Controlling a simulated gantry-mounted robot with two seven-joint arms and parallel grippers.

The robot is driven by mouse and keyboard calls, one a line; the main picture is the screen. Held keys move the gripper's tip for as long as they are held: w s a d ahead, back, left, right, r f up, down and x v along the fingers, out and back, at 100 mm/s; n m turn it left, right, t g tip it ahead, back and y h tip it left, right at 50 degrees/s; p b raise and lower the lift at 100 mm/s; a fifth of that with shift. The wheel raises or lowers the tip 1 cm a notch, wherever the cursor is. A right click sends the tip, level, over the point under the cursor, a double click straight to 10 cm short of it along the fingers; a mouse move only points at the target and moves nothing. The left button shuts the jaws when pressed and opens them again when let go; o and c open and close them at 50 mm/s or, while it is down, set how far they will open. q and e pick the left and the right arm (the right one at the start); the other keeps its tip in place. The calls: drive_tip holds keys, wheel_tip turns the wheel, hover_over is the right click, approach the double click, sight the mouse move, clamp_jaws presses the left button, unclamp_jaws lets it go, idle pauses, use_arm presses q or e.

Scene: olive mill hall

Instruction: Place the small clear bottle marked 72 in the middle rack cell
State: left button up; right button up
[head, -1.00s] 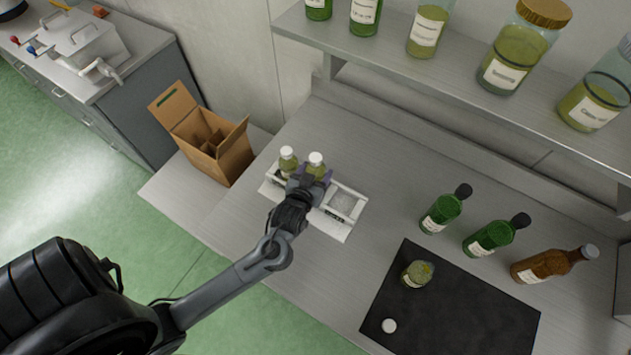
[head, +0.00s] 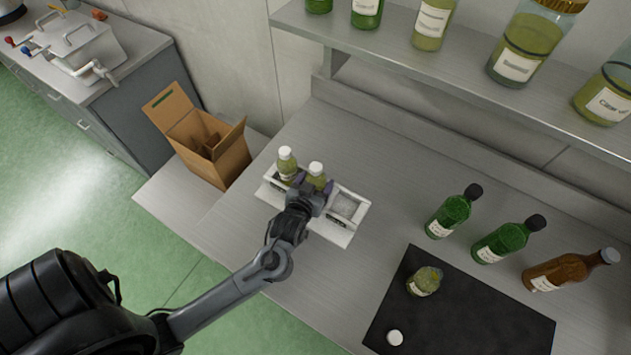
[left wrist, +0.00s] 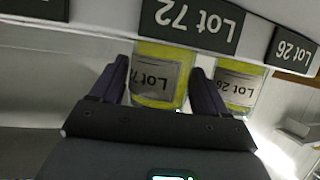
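The small clear bottle marked 72 (head: 317,178), with a white cap and yellow-green oil, stands upright at the middle cell of the white rack (head: 335,235). In the left wrist view its label (left wrist: 155,77) appears upside down, lined up with the rack plate reading Lot 72 (left wrist: 192,18). My left gripper (head: 311,187) has a finger on each side of this bottle, shut on it. The bottle's base is hidden by the rack front. A similar bottle marked 26 (head: 286,162) stands in the left cell. The right cell (head: 345,207) looks empty. My right gripper is not in view.
A black mat (head: 470,315) holds a small jar (head: 424,281) and a white cap (head: 395,338). Two green bottles (head: 448,215) and a brown bottle (head: 560,272) stand behind it. A shelf (head: 400,60) overhangs the bench. A cardboard box (head: 225,160) is left of the rack.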

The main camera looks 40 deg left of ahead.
use_arm(q)
drive_tip(key=shift+o, duration=1.2)
drive_tip(key=shift+r, duration=0.1)
